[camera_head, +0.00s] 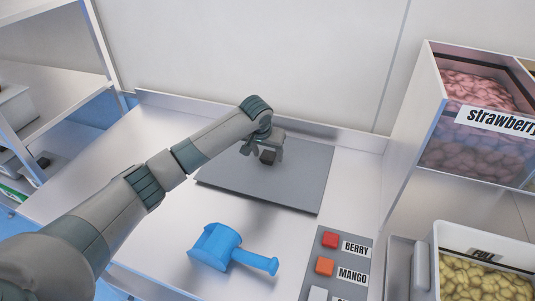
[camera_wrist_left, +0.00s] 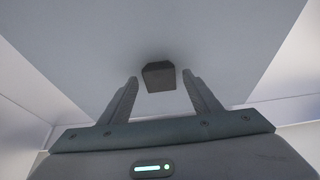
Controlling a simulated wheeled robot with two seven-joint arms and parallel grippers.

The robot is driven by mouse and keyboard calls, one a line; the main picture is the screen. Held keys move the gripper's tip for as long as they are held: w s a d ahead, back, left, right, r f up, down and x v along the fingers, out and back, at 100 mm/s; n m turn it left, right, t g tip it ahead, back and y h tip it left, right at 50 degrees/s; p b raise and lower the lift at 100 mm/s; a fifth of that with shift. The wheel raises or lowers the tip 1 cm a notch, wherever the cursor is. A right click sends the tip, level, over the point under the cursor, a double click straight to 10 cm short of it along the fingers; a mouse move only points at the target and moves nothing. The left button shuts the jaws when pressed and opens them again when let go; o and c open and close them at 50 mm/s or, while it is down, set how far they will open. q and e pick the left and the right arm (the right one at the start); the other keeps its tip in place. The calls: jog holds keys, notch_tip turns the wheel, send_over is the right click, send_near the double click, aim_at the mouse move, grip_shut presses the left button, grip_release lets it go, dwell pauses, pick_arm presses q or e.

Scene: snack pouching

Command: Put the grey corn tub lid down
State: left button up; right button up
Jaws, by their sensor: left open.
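The grey corn tub lid (camera_head: 290,185) is a flat rectangular plate lying on the metal counter. Its dark block-shaped knob (camera_head: 268,156) stands up from it near the far side. My left gripper (camera_head: 263,150) is over the lid at the knob. In the left wrist view, the open fingers (camera_wrist_left: 160,83) have the knob (camera_wrist_left: 159,76) between and just beyond their tips, with a gap on each side. The lid (camera_wrist_left: 225,50) fills most of that view. My right gripper is not in view.
A blue scoop (camera_head: 222,247) lies on the counter in front of the lid. A button panel (camera_head: 318,245) with BERRY and MANGO labels is at the front right. A strawberry bin (camera_head: 430,130) and a tub of yellow pieces (camera_head: 438,235) stand at the right. The counter's left part is clear.

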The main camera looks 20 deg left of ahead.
pick_arm(q)
jog(key=b+v, duration=0.2)
jog(key=v, duration=1)
jog(key=shift+f, duration=0.1)
